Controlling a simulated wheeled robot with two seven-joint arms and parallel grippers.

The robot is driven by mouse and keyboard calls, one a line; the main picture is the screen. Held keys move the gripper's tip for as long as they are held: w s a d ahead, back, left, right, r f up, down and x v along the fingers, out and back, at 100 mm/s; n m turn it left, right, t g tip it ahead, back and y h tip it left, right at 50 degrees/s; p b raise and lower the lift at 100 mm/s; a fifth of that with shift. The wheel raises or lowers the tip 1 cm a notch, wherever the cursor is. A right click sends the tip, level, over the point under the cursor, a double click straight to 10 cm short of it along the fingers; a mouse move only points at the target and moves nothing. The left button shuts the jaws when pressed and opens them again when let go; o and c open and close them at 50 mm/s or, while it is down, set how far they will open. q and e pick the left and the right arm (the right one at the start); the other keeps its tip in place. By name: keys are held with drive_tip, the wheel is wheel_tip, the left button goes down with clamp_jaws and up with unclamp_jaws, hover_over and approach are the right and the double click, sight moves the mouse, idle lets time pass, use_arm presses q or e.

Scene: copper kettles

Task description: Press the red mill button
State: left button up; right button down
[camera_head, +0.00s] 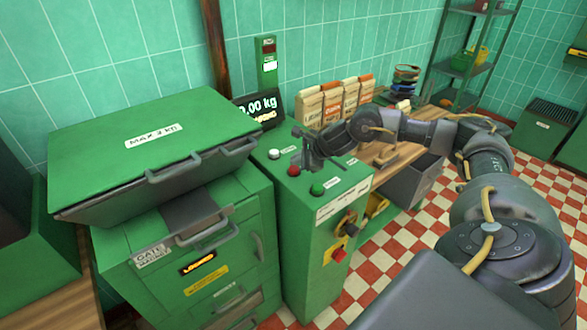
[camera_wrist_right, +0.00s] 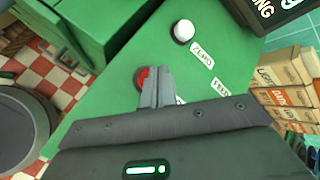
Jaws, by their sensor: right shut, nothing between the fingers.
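The red button (camera_head: 293,171) sits on the sloped green top of the control pedestal (camera_head: 325,240), between a white button (camera_head: 273,154) and a green button (camera_head: 317,189). My right gripper (camera_head: 306,164) is shut and empty, its fingers pointing down at the panel right beside the red button. In the right wrist view, the shut fingertips (camera_wrist_right: 154,72) overlap the right part of the red button (camera_wrist_right: 140,77). I cannot tell whether they touch it. The white button (camera_wrist_right: 184,31) shows beyond, beside a "ZERO" label. The fingers partly hide another label. My left gripper is not in view.
A green lidded machine (camera_head: 160,150) marked "MAX 2 KG" stands left of the pedestal. A weight display (camera_head: 258,108) is behind it. Several paper bags (camera_head: 335,100) stand on the wooden bench at the back. A red knob on yellow (camera_head: 339,254) is on the pedestal's front.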

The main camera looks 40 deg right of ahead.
sight(297, 169)
idle(0.8)
drive_tip(key=shift+f+b, duration=0.45)
drive_tip(key=shift+b, duration=0.15)
drive_tip(key=shift+f+b, duration=0.5)
drive_tip(key=shift+b, duration=0.1)
idle(0.5)
drive_tip(key=shift+r, duration=0.15)
drive_tip(key=shift+r+p, duration=0.55)
drive_tip(key=shift+r, duration=0.25)
drive_tip(key=shift+r, duration=0.15)
drive_tip(key=shift+r+p, duration=1.7)
drive_tip(key=shift+r, duration=0.7)
